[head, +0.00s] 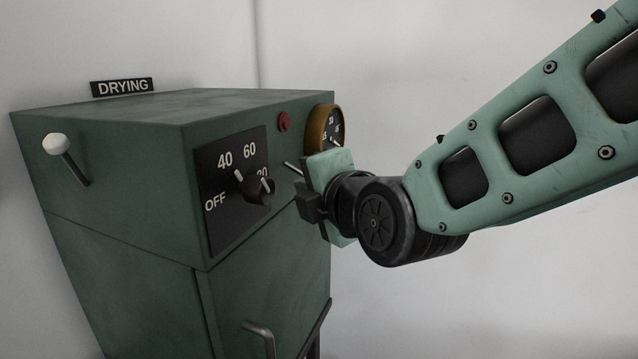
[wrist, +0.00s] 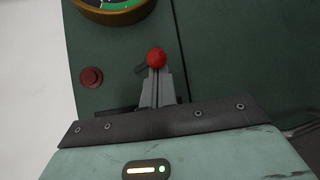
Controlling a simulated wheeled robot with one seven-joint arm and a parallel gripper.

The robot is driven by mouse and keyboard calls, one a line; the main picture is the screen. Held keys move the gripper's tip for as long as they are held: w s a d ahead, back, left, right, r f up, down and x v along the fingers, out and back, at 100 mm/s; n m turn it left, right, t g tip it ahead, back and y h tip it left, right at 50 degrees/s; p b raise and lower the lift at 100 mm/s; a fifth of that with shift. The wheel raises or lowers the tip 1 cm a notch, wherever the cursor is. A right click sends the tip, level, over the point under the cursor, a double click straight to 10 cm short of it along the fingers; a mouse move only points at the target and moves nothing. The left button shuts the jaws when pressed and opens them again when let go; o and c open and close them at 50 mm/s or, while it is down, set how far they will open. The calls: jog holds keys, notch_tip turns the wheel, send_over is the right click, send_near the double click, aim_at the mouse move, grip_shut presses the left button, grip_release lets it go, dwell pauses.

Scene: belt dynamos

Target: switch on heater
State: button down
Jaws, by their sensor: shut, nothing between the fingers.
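The heater is likely the dark green cabinet (head: 110,150) under a DRYING sign. Its front has a black dial plate with a knob (head: 258,191) marked OFF, 40, 60 and a partly hidden number. A lever with a red ball (wrist: 156,57) shows in the wrist view, right at my fingertips; my gripper hides it in the head view. My gripper (head: 289,166) is shut and empty, close to the cabinet front, right of the dial. In the wrist view my gripper (wrist: 157,75) has its fingers together, with the red ball just beyond or against their tips; contact is unclear.
A red button or lamp (head: 284,122) and a brass-rimmed gauge (head: 325,126) are on the front above my gripper. A white-tipped lever (head: 57,145) is on the left side. A metal handle (head: 258,330) sticks out below. The right is free apart from my arm.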

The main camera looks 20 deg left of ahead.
jog(key=shift+r+h+p, duration=0.3)
jog(key=shift+r+p, duration=0.05)
jog(key=shift+p, duration=0.3)
jog(key=shift+d+r, duration=0.1)
notch_tip(320, 180, up, 2)
jog(key=p, duration=0.2)
jog(key=shift+d+p, duration=0.1)
jog(key=shift+p, duration=0.3)
